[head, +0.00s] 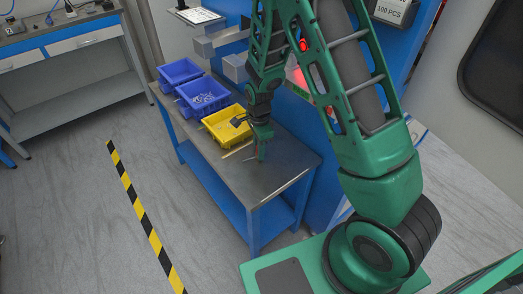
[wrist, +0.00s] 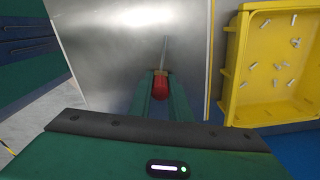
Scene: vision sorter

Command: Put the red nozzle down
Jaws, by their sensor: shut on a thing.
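The red nozzle (wrist: 160,84) has a red body with a thin grey shaft pointing away from my gripper (wrist: 160,76). In the wrist view my green fingers are shut on it, one on each side. In the head view my gripper (head: 262,136) points down over the near part of the grey tabletop (head: 268,183), and the red nozzle (head: 261,151) shows small at its tip. The bare metal tabletop (wrist: 105,50) lies beyond the nozzle in the wrist view. I cannot tell whether the nozzle touches it.
A yellow bin (head: 215,137) with small pale parts stands just left of my gripper; it also shows at the right of the wrist view (wrist: 233,62). Two blue bins (head: 188,102) (head: 177,81) stand farther back. The tabletop's near end is clear.

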